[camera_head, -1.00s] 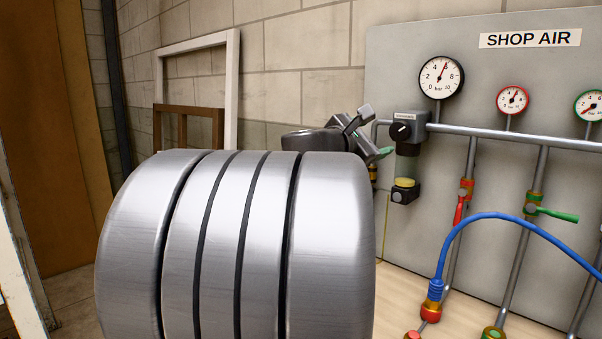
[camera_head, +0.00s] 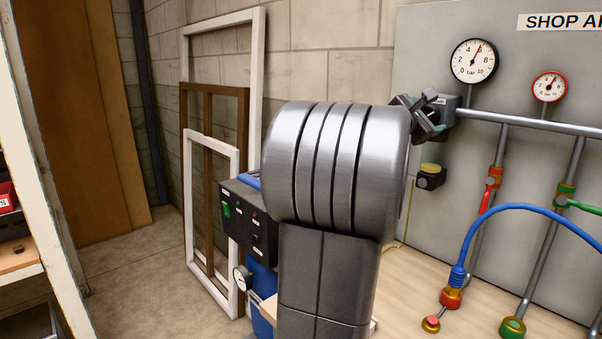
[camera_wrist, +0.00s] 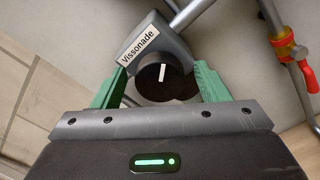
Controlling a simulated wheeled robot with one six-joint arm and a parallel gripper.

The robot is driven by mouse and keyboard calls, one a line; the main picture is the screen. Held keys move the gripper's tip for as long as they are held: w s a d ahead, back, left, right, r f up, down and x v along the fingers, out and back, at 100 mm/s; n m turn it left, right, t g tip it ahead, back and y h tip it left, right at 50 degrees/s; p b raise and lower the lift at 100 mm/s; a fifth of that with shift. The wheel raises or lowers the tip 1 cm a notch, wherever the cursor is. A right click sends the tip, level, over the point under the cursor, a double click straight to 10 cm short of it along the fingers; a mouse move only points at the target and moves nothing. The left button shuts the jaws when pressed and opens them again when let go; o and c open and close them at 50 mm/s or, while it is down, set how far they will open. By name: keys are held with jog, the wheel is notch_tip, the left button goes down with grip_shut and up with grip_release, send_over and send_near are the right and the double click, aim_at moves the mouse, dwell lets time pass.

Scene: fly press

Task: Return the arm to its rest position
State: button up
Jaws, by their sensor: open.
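My gripper (camera_head: 428,112) is at the upper right of my arm in the head view, in front of the pressure regulator (camera_head: 452,101) on the air panel. My arm hides part of this area. In the wrist view my gripper (camera_wrist: 158,82) has its green fingers spread apart with nothing held. The regulator's dark round knob (camera_wrist: 166,80) with a white mark shows between and beyond the fingers, under a grey housing (camera_wrist: 148,42) labelled "Vissonade". I cannot tell how far the fingers are from the knob.
The grey panel (camera_head: 430,60) carries gauges, pipes, a red-handled valve (camera_head: 489,190) and a blue hose (camera_head: 520,209). A black control box (camera_head: 245,218) stands behind my arm at left. Frames (camera_head: 226,90) lean on the wall. A shelf (camera_head: 35,200) is at far left; floor between is clear.

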jog(key=b+v, duration=0.2)
jog(key=v, duration=1.2)
jog(key=p+x, duration=0.3)
jog(key=x, duration=1.1)
jog(key=shift+d+r, duration=0.1)
jog(key=shift+r, duration=0.1)
jog(key=shift+r+n+p, duration=0.1)
jog(key=shift+n+p, duration=0.9)
jog(key=shift+p, duration=0.25)
jog(key=n+p, duration=0.3)
jog(key=p, duration=0.3)
jog(key=shift+n+p, duration=0.35)
jog(key=shift+n, duration=0.05)
jog(key=s+a+f+m+b, duration=0.1)
jog(key=s+a+f+b, duration=0.2)
jog(key=s+a, duration=0.8)
jog(key=shift+s+m+g+b, duration=0.3)
jog(key=shift+s+g+b, duration=0.1)
jog(key=shift+s+b, duration=0.05)
